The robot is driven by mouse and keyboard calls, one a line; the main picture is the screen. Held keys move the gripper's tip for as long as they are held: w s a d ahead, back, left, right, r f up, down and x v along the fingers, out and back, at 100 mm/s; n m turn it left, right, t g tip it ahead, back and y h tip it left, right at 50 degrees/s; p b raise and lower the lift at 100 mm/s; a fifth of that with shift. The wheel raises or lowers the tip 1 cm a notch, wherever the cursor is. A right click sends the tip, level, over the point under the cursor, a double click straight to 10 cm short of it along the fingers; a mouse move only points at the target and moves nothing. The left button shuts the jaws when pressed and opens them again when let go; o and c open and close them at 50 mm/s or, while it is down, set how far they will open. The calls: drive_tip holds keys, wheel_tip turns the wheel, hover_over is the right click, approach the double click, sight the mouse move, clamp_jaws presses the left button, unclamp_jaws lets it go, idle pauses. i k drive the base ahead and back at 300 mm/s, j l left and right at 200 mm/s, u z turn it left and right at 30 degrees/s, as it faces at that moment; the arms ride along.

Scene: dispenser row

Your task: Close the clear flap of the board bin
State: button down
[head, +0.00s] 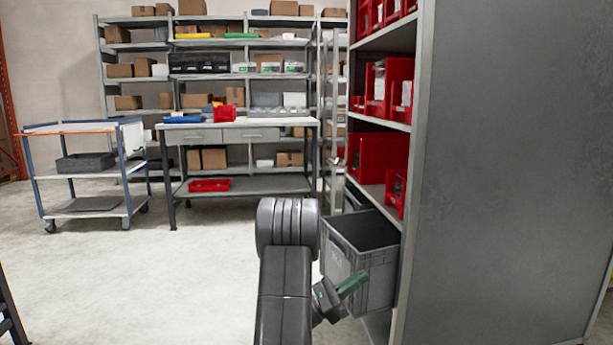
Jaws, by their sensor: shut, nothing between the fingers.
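My gripper (353,284) is low in the head view, at the end of my dark arm, in front of the grey crate. Its green finger part points right and up, and the fingers look shut with nothing held. I cannot make out a clear flap, or tell which container is the board bin. Red bins (384,156) stand on the shelves of the rack at the right, some with pale fronts. The rack's side panel hides much of them.
A grey open crate (343,262) juts out low from the right rack, close to my gripper. The rack's tall grey side panel (520,150) fills the right. A workbench (240,135) and a cart (88,165) stand further back.

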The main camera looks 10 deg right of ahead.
sight(335, 161)
drive_tip(key=i+u, duration=0.1)
drive_tip(key=i, duration=0.9)
drive_tip(key=i+z, duration=0.15)
drive_tip(key=i, duration=0.6)
drive_tip(key=i+j+z, duration=0.15)
drive_tip(key=i, duration=0.65)
